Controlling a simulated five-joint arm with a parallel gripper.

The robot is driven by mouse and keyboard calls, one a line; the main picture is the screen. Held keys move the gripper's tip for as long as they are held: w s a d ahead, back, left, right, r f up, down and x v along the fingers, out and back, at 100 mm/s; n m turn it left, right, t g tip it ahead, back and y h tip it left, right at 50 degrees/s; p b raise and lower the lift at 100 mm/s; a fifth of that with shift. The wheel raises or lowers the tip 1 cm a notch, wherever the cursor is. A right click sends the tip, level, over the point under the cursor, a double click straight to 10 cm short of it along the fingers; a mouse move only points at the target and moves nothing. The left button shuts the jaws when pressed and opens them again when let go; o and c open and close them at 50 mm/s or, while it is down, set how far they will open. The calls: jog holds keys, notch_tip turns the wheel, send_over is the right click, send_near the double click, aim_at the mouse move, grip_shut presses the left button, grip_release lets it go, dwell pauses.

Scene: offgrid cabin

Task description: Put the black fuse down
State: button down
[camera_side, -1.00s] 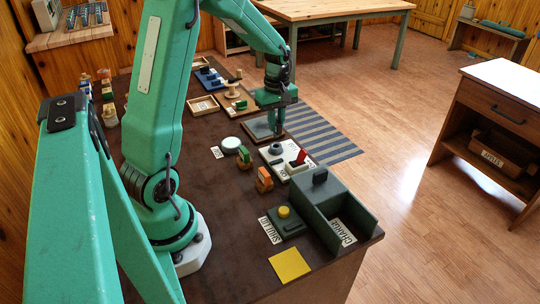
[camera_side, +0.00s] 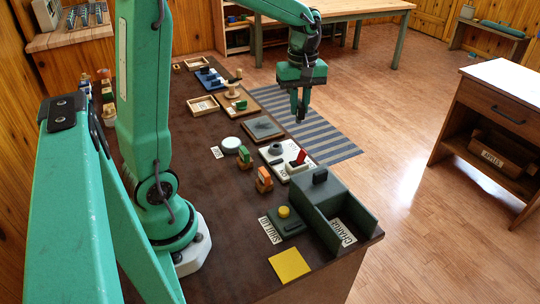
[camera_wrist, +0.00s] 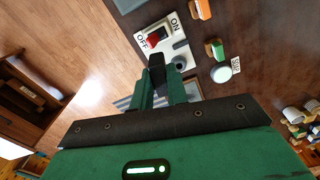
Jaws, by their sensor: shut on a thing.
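My gripper (camera_side: 299,112) is raised in the side view, and in the picture it lies over the striped rug beyond the bench's right edge. In the wrist view, my gripper (camera_wrist: 158,92) is shut on the black fuse (camera_wrist: 157,66), a dark block between the two green fingers. The fuse is hard to tell from the fingers in the side view (camera_side: 295,102). It appears to be in the air, touching nothing below.
On the dark bench (camera_side: 215,205) are a dark square pad (camera_side: 263,128), a red-lever switch plate (camera_side: 296,161), a green fuse (camera_side: 243,157), an orange fuse (camera_side: 264,179), a white disc (camera_side: 231,144) and a green CHARGE box (camera_side: 320,193). The bench's near middle is clear.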

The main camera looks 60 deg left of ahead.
jog(key=s+d+m, duration=0.4)
jog(key=d, duration=0.7)
jog(key=s+d+m, duration=0.4)
jog(key=d, duration=0.8)
jog(key=s+d+m, duration=0.4)
jog(key=s+d, duration=0.1)
jog(key=s, duration=0.3)
jog(key=s+d+m, duration=0.3)
jog(key=s+d, duration=0.2)
jog(key=s, duration=0.4)
jog(key=f, duration=0.5)
jog(key=shift+w+a+f, duration=0.15)
jog(key=shift+w+f, duration=0.05)
jog(key=shift+f, duration=0.05)
jog(key=w+a+f, duration=0.4)
jog(key=w+f, duration=0.3)
jog(key=w, duration=0.4)
jog(key=shift+a+f, duration=0.1)
